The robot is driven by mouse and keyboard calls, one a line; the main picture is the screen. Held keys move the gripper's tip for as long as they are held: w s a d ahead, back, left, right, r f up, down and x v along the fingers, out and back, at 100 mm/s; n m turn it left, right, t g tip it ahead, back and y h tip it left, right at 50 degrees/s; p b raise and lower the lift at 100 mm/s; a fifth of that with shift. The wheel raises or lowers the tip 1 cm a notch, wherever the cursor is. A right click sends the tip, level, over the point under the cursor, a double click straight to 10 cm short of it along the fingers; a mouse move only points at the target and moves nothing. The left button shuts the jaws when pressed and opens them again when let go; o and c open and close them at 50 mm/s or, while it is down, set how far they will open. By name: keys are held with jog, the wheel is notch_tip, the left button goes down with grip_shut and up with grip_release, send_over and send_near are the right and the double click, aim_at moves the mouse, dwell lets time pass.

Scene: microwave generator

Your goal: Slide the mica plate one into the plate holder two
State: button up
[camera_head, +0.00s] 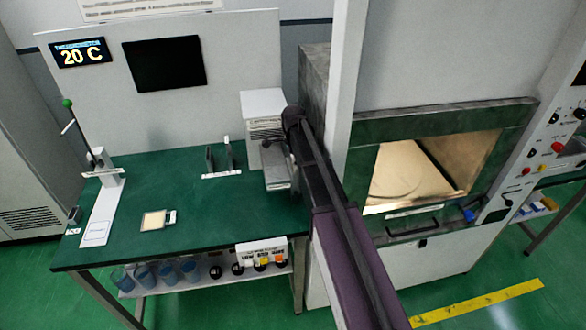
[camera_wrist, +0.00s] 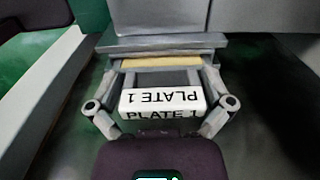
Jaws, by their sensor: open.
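Mica plate one shows in the wrist view by its handle block (camera_wrist: 162,99), which bears the label "PLATE 1". A tan strip (camera_wrist: 160,63) shows beyond the handle, below a grey ledge. My gripper (camera_wrist: 160,108) is open, with one finger on each side of the handle; whether they touch it I cannot tell. In the head view my arm reaches to the grey and white unit (camera_head: 263,105) at the bench's right end, and hides the plate there. A small rack with two dark uprights (camera_head: 221,160) stands on the bench. I cannot tell which thing is plate holder two.
A flat tan plate with a grey frame (camera_head: 154,220) lies on the green bench (camera_head: 225,215). A stand with a green knob (camera_head: 100,165) is at the left. An open lit oven chamber (camera_head: 415,175) is at the right. The bench's front middle is clear.

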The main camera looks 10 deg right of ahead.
jog(key=shift+f, duration=0.1)
dwell(0.6)
jog(key=c, duration=0.9)
jog(key=shift+o, duration=0.2)
jog(key=shift+r, duration=0.2)
jog(key=shift+c, duration=0.3)
jog(key=shift+w+r+p, duration=0.2)
jog(key=shift+r+p, duration=0.1)
jog(key=shift+p, duration=0.3)
jog(key=shift+c, duration=0.7)
jog(key=shift+r+p, duration=0.6)
jog(key=shift+r, duration=0.15)
jog(key=shift+w+r+p, duration=0.1)
jog(key=shift+r+p, duration=0.6)
jog(key=shift+p, duration=0.15)
jog(key=shift+r+p, duration=0.35)
